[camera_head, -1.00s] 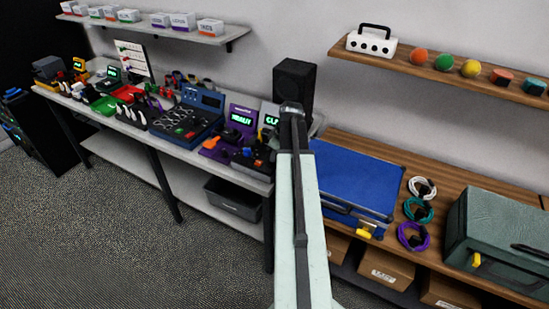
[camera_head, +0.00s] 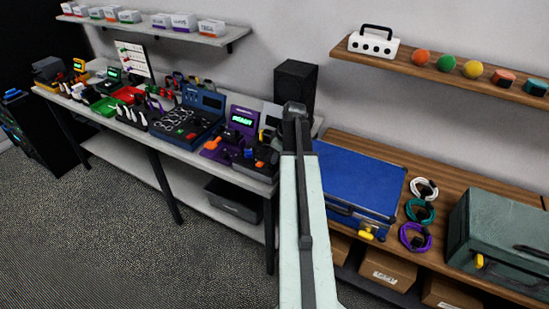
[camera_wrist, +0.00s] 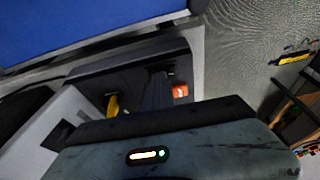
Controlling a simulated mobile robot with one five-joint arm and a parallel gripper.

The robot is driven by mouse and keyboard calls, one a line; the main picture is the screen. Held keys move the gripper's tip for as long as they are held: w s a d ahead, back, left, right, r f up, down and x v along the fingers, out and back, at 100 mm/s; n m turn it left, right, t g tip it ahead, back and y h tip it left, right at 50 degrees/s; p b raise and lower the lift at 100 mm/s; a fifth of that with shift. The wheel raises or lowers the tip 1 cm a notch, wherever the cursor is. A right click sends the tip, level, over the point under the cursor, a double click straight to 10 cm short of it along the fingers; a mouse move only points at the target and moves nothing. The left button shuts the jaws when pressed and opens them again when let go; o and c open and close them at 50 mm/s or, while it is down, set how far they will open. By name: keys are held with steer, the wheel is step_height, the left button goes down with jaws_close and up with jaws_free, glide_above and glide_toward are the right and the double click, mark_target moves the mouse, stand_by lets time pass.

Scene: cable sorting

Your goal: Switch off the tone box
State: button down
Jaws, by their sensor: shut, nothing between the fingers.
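A light grey device (camera_head: 271,112) with an upright panel stands at the right end of the left bench, partly hidden behind my arm; I cannot tell for sure that it is the tone box. A yellow part (camera_head: 262,135) shows at its front. In the wrist view a grey-framed device with a dark face (camera_wrist: 95,75) lies just beyond my gripper (camera_wrist: 158,88), with a yellow part (camera_wrist: 113,105) and an orange part (camera_wrist: 180,91) on either side of the fingers. My gripper is shut and empty. Whether its tips touch the device is hidden.
A purple device (camera_head: 240,120) with a lit green display stands left of the grey one. A blue case (camera_head: 353,183) lies right of my arm, with coiled cables (camera_head: 415,237) beyond it. A black speaker (camera_head: 295,82) stands behind. Open floor lies in front.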

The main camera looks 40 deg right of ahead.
steer(key=shift+s+a, duration=0.3)
steer(key=shift+a, duration=0.15)
steer(key=shift+w+r+p, duration=0.1)
steer(key=shift+r+p, duration=0.55)
steer(key=shift+p, duration=0.1)
steer(key=w+d+p+v, duration=0.1)
steer(key=p+v, duration=1.1)
steer(key=shift+r, duration=0.4)
steer(key=shift+s+d, duration=0.1)
